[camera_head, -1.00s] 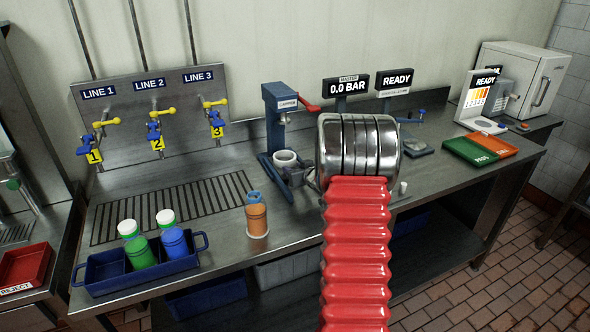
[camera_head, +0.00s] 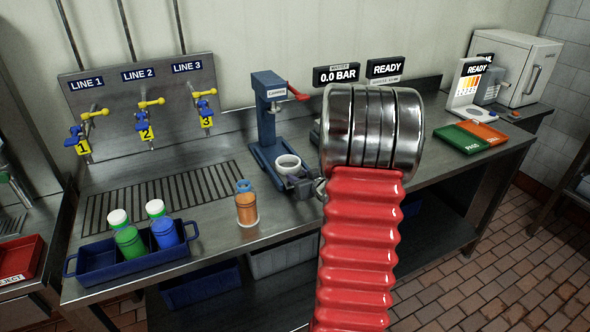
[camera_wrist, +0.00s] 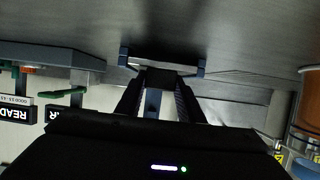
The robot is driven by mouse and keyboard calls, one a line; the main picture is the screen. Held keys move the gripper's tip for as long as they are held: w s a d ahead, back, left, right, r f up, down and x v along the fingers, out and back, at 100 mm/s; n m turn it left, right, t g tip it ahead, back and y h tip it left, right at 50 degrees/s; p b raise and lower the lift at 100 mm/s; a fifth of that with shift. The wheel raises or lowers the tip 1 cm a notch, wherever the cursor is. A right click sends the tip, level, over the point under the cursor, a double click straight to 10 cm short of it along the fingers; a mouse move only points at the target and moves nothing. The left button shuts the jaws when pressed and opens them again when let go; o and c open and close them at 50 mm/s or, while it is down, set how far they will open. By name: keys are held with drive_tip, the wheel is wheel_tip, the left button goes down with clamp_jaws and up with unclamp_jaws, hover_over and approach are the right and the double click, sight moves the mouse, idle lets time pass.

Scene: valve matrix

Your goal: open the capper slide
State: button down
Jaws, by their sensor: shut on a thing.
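The capper (camera_head: 268,110) is a blue press with a red lever (camera_head: 298,93), standing at the back middle of the bench. Its slide carries a white ring-shaped holder (camera_head: 288,162), which sits out in front of the column, toward the front right. My gripper (camera_head: 306,188) is at the slide's front end, just right of the holder, partly hidden by my silver and red arm. In the wrist view, my gripper's dark fingers (camera_wrist: 160,82) are shut on a grey bar, the slide's handle (camera_wrist: 160,66). The holder is out of that view.
An orange bottle (camera_head: 246,206) stands left of the slide near the bench's front edge. Three yellow-handled taps (camera_head: 146,130) are on the back panel. Green (camera_head: 460,139) and orange trays lie at right.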

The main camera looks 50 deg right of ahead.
drive_tip(key=shift+s, duration=0.45)
drive_tip(key=c, duration=1.2)
unclamp_jaws()
drive_tip(key=shift+a, duration=0.1)
drive_tip(key=v, duration=1.3)
drive_tip(key=shift+s, duration=0.3)
drive_tip(key=shift+w+a+r, duration=0.1)
drive_tip(key=shift+a+r, duration=0.05)
drive_tip(key=shift+r, duration=0.05)
